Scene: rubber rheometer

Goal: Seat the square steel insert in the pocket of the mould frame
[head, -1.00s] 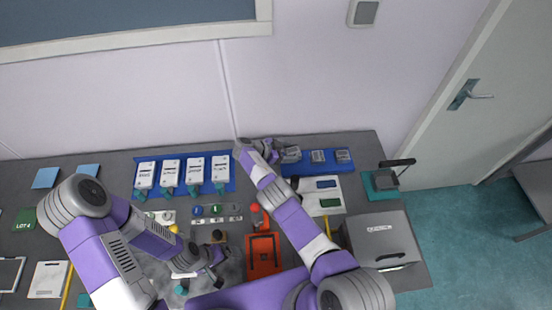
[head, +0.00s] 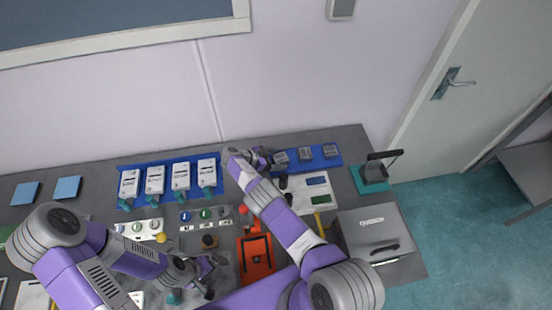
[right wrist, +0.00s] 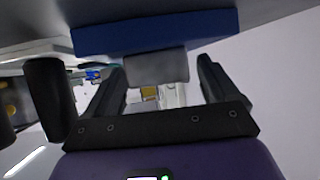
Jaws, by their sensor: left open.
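Three grey square steel blocks sit in a row on the blue mat (head: 318,165) at the back right. The leftmost steel insert (head: 281,157) is beside my right gripper (head: 264,157). In the right wrist view my right gripper (right wrist: 160,85) is open, its fingers spread either side of the grey insert (right wrist: 156,67), with a gap showing at the right finger. An orange frame (head: 257,258), which looks like the mould frame, lies on the bench below my right arm; its pocket is not clear. My left gripper (head: 210,278) is open and empty, left of the orange frame.
White boxes (head: 180,176) with teal parts stand on a blue mat at back left. A board with coloured knobs (head: 205,216) lies in front. At right are a teal-based lever press (head: 372,177) and a grey machine (head: 375,232). My right arm crosses over the bench middle.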

